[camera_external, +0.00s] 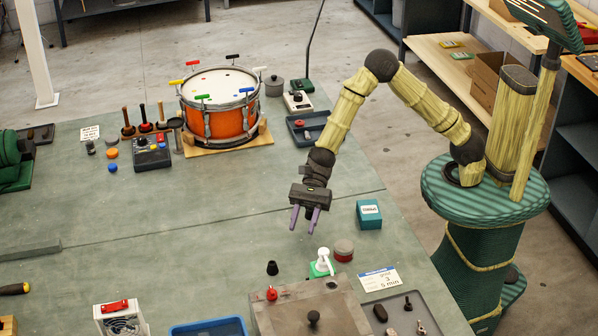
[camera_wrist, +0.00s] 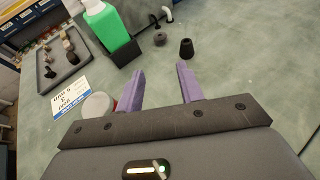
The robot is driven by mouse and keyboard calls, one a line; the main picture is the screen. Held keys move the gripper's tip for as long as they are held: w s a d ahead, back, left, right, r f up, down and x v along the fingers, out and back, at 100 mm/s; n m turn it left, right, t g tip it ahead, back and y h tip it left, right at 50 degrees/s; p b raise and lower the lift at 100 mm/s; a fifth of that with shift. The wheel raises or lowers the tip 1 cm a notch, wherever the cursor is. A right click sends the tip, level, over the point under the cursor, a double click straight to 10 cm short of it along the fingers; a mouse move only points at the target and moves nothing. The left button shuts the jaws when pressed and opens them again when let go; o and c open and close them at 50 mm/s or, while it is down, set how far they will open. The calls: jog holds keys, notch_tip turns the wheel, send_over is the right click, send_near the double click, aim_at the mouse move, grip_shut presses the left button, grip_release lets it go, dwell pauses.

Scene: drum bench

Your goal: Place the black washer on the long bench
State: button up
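My gripper (camera_external: 305,226) hangs over the grey-green bench top (camera_external: 200,250). In the wrist view its two purple fingers (camera_wrist: 162,88) are apart with nothing between them, so it is open. A small dark round piece (camera_wrist: 160,38) lies beyond the fingertips between a green bottle and a black tapered piece (camera_wrist: 186,48). It may be the black washer, but it is too small to be sure. The black tapered piece also stands on the bench in the external view (camera_external: 272,268). I cannot tell which part of the bench surface is the long bench.
A dark tray (camera_external: 405,318) holds small parts. An orange drum (camera_external: 215,120) stands at the back. The middle left of the bench is clear.

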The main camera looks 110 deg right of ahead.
send_near(286, 282)
jog(key=w+a, duration=0.1)
jog(key=a, duration=0.2)
jog(key=w+a, duration=0.1)
jog(key=a, duration=0.1)
jog(key=shift+w+a+r+p, duration=0.25)
jog(key=shift+w+a+p, duration=0.05)
jog(key=shift+a+p, duration=0.05)
jog(key=shift+a, duration=0.1)
jog(key=p+x, duration=0.1)
jog(key=x, duration=0.4)
jog(key=shift+w+f, duration=0.1)
jog(key=shift+w, duration=0.05)
dwell(0.4)
jog(key=c, duration=0.6)
jog(key=shift+c, duration=0.5)
